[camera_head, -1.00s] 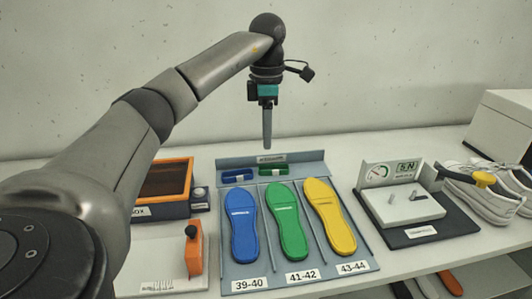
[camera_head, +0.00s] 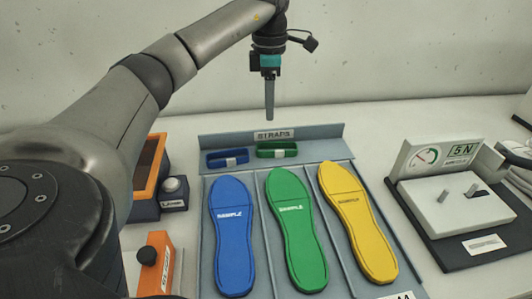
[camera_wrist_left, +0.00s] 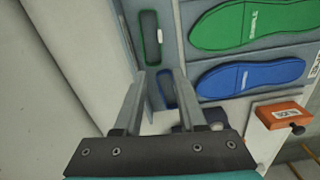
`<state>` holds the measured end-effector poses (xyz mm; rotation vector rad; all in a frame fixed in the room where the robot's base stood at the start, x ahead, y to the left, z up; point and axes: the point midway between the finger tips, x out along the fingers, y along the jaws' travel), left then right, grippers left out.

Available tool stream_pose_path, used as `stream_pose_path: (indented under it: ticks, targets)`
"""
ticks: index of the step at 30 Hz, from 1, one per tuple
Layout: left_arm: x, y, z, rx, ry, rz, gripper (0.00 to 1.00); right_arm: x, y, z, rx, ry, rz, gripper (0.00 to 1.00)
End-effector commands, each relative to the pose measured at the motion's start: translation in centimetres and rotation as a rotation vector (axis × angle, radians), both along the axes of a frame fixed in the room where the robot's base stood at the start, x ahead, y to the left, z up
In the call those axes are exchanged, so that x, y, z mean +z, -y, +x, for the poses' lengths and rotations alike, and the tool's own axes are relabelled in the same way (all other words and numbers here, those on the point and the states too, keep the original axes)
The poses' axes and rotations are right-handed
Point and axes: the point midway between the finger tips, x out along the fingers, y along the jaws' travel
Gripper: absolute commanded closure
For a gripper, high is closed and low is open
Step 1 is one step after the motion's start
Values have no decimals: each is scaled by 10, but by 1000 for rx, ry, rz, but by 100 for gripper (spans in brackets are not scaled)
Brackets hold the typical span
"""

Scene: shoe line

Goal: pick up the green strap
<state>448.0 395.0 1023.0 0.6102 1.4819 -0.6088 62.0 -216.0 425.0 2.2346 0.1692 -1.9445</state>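The green strap (camera_head: 290,147), a small dark-green loop with a white label, lies in the straps section at the back of the grey tray (camera_head: 325,131). It also shows in the left wrist view (camera_wrist_left: 147,28), ahead of the fingers. The blue strap (camera_head: 213,157) lies left of it and shows near the right fingertip in the left wrist view (camera_wrist_left: 163,79). My left gripper (camera_head: 270,114) points down above the back of the tray, apart from the straps. In the left wrist view its fingers (camera_wrist_left: 159,73) are spread with nothing between them. My right gripper is not in view.
Blue (camera_head: 232,240), green (camera_head: 297,230) and yellow (camera_head: 358,225) insoles lie in the tray's lanes. A gauge fixture (camera_head: 450,205) stands at the right. An orange-rimmed box (camera_head: 158,165) and an orange block (camera_head: 155,270) stand at the left. The wall rises behind.

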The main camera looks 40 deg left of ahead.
Motion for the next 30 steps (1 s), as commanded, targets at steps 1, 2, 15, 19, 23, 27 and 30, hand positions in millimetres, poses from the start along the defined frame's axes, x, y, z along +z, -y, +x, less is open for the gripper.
stream_pose_path:
  ticks: [1,2,15,19,23,27,30]
  targets:
    - [-17,0,-1,1,-6,1,60,-7,1,1,-1,1,-1,100]
    - [-23,0,-1,1,-5,1,60,-9,1,1,-1,2,-1,100]
    - [-77,0,-1,0,-1,1,60,-18,17,39,-2,63,-19,100]
    - [-94,-1,-5,1,-4,1,60,-26,17,41,-3,69,-18,100]
    - [-108,-2,-7,1,-3,1,60,-26,17,52,-6,76,-21,100]
    - [-121,-1,-7,1,-3,0,60,-24,10,59,-5,72,-14,100]
    - [-125,-1,-7,1,-2,1,60,-23,7,62,-5,69,-12,100]
